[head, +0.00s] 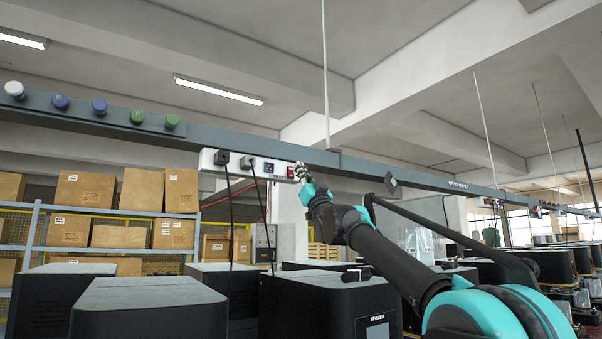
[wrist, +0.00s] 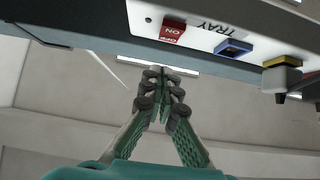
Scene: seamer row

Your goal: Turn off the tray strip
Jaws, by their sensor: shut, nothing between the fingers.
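The tray strip (head: 232,162) is a white power strip on the grey overhead rail. In the wrist view the strip (wrist: 202,33) appears upside down with the word TRAY. Its red rocker switch (wrist: 172,31), marked ON and OFF, sits near one end; it also shows as a small red patch in the head view (head: 290,172). I cannot tell surely which side is pressed in. My gripper (wrist: 165,76) is shut and empty, its tips close to the switch but apart from it in the wrist view. In the head view my gripper (head: 301,172) is at the strip's right end.
Black cords hang from the strip. Coloured buttons (head: 100,106) line the rail (head: 60,112) at left. Black machines (head: 150,308) stand below; boxes fill shelves behind.

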